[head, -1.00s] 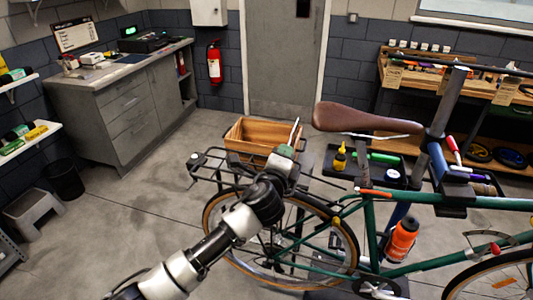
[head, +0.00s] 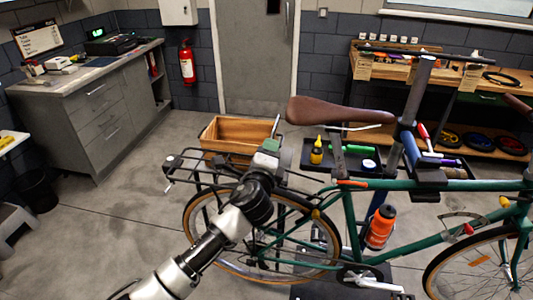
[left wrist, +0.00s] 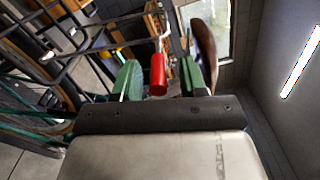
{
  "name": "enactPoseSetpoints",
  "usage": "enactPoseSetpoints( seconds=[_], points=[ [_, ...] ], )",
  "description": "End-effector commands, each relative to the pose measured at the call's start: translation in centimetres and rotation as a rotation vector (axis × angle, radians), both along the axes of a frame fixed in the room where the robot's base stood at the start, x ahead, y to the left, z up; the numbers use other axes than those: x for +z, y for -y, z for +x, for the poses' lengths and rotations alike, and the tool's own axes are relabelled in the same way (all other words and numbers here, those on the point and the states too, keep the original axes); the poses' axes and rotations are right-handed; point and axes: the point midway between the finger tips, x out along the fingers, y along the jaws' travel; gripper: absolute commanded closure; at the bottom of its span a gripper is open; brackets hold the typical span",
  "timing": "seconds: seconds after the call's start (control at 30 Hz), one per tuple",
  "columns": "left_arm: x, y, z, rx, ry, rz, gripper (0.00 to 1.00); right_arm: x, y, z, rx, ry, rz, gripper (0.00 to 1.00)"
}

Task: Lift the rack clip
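The black rear rack (head: 190,174) is on the green bicycle, over the back wheel. My left gripper (head: 268,146) is at the saddle end of the rack, and a thin grey bar stands up just behind it. In the left wrist view the rack's bars (left wrist: 62,42) run across the upper left. A red-tipped metal lever, which looks like the rack clip (left wrist: 158,76), lies between my green fingers. The fingers are apart, with a gap visible on both sides of the red tip. In the head view the gripper hides the red tip. My right gripper is not in view.
The brown saddle (head: 338,111) is close to the right of the gripper. A wooden crate (head: 236,134) is behind the rack. A black tray (head: 345,158) with a yellow bottle (head: 317,152) is beyond the bicycle.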

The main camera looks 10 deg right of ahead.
Motion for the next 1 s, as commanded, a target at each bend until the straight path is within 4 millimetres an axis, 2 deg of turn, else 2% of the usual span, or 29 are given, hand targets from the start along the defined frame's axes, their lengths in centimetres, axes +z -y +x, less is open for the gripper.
enactPoseSetpoints(
  seconds=[0.37, 0.57, 0.8, 1.0],
  points=[
    [-0.2, -0.3, -0.5, 0.001, -0.002, 0.0, 0.58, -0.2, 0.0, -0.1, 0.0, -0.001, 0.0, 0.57],
    [-0.3, -1.2, -3.1, 0.0, -0.001, -0.001, 0.58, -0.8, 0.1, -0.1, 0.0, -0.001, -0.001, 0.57],
    [-0.3, -2.6, -7.1, -0.001, 0.0, 0.0, 0.58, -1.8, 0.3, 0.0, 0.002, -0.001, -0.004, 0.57],
    [-0.2, -3.3, -9.4, -0.001, 0.0, 0.001, 0.58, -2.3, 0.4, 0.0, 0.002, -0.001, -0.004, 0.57]
  ],
)
